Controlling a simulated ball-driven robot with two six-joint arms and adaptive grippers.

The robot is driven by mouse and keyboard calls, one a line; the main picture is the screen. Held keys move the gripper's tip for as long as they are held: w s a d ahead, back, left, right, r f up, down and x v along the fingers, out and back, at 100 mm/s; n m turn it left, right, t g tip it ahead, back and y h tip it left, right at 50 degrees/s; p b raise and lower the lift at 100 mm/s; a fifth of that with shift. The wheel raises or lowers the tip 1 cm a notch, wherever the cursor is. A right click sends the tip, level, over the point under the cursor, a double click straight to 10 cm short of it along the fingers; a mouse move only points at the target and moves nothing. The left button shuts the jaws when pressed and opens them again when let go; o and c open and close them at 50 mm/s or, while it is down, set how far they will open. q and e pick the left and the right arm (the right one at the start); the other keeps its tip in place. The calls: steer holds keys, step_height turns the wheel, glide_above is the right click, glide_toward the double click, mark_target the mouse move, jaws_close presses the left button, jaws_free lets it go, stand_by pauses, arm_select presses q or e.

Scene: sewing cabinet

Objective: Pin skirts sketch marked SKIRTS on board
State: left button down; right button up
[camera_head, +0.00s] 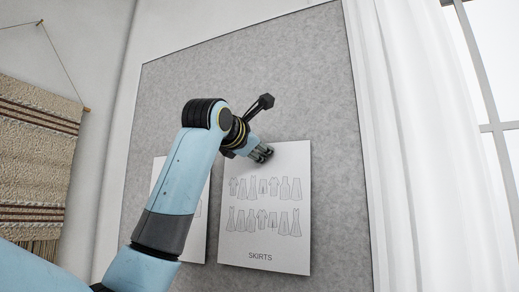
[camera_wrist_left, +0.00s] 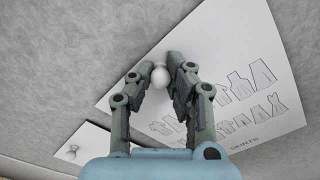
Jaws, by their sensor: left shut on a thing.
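The SKIRTS sketch (camera_head: 264,240), a white sheet with rows of garment drawings, lies flat against the grey board (camera_head: 290,80), a little tilted. It also shows in the left wrist view (camera_wrist_left: 215,50). My left gripper (camera_head: 265,153) is at the sheet's top edge. In the left wrist view my gripper (camera_wrist_left: 158,70) is shut on a white round-headed pin (camera_wrist_left: 160,77), near the sheet's edge. The pin's tip is hidden, so I cannot tell if it is in the board. My right gripper is not in view.
A second white sheet (camera_head: 198,235) hangs to the left, partly behind my arm; a pin (camera_wrist_left: 72,149) shows on it in the left wrist view. A white curtain (camera_head: 405,150) borders the board on the right. A woven hanging (camera_head: 38,150) is at far left.

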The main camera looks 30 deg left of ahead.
arm_select(q)
steer(key=shift+w, duration=0.15)
steer(key=c, duration=1.2)
jaws_free()
